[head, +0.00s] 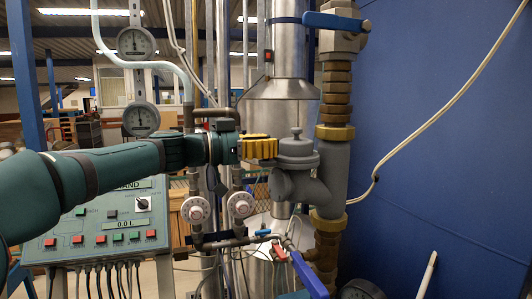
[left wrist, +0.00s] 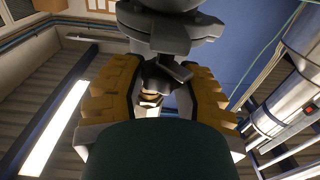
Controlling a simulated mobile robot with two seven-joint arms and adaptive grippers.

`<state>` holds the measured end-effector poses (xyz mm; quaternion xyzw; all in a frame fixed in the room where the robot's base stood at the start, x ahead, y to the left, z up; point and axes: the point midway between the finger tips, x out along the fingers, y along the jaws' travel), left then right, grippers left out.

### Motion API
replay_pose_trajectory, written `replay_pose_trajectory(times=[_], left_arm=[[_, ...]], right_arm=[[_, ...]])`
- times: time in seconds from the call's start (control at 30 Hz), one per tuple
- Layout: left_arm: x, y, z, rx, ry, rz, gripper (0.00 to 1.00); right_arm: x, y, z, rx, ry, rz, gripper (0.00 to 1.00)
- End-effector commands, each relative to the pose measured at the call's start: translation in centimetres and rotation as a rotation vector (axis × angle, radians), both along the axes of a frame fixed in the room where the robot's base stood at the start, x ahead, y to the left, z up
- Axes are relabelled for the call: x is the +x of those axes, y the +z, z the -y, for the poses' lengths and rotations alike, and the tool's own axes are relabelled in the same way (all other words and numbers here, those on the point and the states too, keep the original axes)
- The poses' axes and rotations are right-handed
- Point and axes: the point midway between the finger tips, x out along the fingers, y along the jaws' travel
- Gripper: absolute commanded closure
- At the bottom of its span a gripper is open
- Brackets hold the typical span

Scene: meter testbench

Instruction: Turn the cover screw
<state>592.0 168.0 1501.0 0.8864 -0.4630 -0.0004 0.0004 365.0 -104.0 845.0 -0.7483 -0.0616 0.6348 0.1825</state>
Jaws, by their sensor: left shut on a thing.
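The cover screw (head: 297,147) is a grey round cap with a small knob on top, on the grey pipe fitting (head: 330,170) at centre right in the head view. My left gripper (head: 276,147) comes in level from the left, its yellow ribbed fingers against the cap's left side. In the left wrist view my left gripper (left wrist: 165,65) has one finger on each side, with dark grey metal of the cover screw (left wrist: 165,38) at the tips. It is shut on the cap; the exact contact is partly hidden. My right gripper is not in view.
A brass and grey vertical pipe (head: 336,95) with a blue-handled valve (head: 335,21) rises behind the cap. Dial gauges (head: 136,43) hang at upper left. A control panel (head: 100,222) stands below my left arm. Two round meters (head: 240,205) sit below the gripper. A blue wall (head: 450,150) closes the right.

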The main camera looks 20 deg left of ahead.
Motion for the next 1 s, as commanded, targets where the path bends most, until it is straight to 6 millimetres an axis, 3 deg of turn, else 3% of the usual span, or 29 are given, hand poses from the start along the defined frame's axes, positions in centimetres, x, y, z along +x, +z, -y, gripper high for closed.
replay_pose_trajectory(times=[0.2,0.43,1.0], left_arm=[[-0.1,-0.5,0.1,0.0,0.103,0.009,1.0],[-0.2,-0.3,0.1,-0.001,0.246,0.007,1.0],[0.0,0.1,0.0,0.001,0.494,0.003,1.0]], right_arm=[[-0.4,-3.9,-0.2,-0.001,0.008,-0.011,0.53],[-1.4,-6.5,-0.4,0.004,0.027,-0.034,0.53],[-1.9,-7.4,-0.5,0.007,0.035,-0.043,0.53]])
